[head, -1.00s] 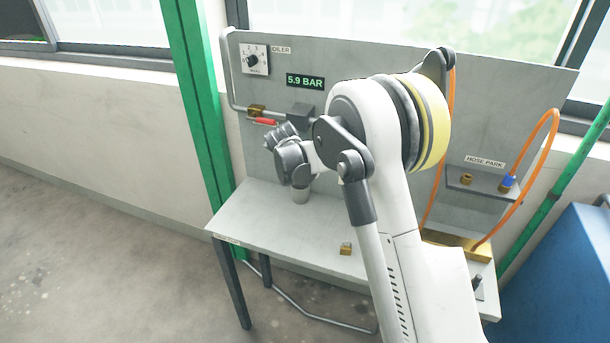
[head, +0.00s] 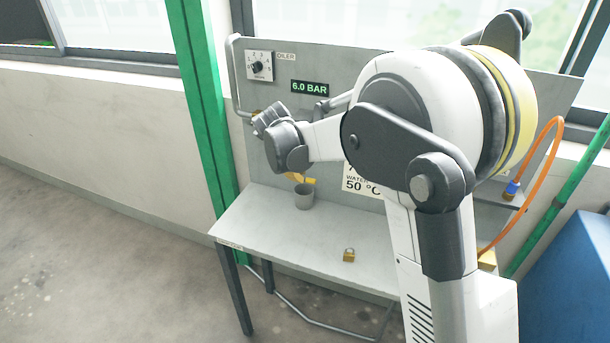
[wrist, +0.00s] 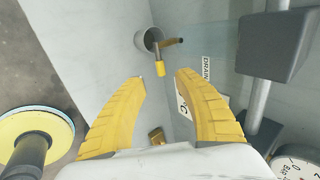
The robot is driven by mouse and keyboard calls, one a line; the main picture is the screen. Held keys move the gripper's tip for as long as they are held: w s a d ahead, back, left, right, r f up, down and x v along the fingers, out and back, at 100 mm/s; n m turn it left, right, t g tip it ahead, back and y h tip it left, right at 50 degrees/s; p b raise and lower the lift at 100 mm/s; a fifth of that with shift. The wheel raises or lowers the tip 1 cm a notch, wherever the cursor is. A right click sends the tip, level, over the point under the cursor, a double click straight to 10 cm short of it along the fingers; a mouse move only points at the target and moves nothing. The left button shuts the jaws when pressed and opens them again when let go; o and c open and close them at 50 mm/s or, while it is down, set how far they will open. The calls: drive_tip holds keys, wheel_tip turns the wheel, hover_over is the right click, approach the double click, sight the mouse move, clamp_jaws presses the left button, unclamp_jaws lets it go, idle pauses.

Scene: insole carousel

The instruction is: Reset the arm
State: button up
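My arm stands folded in front of the grey panel (head: 350,65), its white and dark links covering much of the right half in the head view. In the wrist view my gripper (wrist: 162,77) has two yellow fingers, spread apart with nothing between them. Beyond the fingertips are a brass drain tap with a yellow end (wrist: 160,68) and a grey cup (wrist: 142,40) below it. The fingers look apart from both, though the distance is hard to judge.
The grey bench top (head: 262,222) holds the cup (head: 304,198) and a brass padlock (head: 349,256). A dial (head: 260,66) and a 6.0 BAR display (head: 310,88) are on the panel. An orange hose (head: 549,150) loops at right near a blue cabinet (head: 575,260). A green post (head: 203,110) stands left.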

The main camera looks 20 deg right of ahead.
drive_tip(key=shift+v, duration=0.85)
drive_tip(key=s+d+r+n+y, duration=0.1)
drive_tip(key=s+r+n, duration=0.3)
drive_tip(key=s+n, duration=0.3)
drive_tip(key=s+d+r+n+y, duration=0.1)
drive_tip(key=s+r+n, duration=0.3)
drive_tip(key=s, duration=0.6)
drive_tip(key=s+f+n+t+y, duration=0.1)
drive_tip(key=s+f+n, duration=0.1)
drive_tip(key=s+n, duration=0.5)
drive_tip(key=s+f+n+y, duration=0.1)
drive_tip(key=s+f+n, duration=0.1)
drive_tip(key=s+n, duration=0.5)
drive_tip(key=s, duration=0.3)
drive_tip(key=shift+s+a+f+t+b, duration=0.25)
drive_tip(key=shift+a+f+t+b, duration=0.05)
drive_tip(key=shift+a+t+b, duration=0.1)
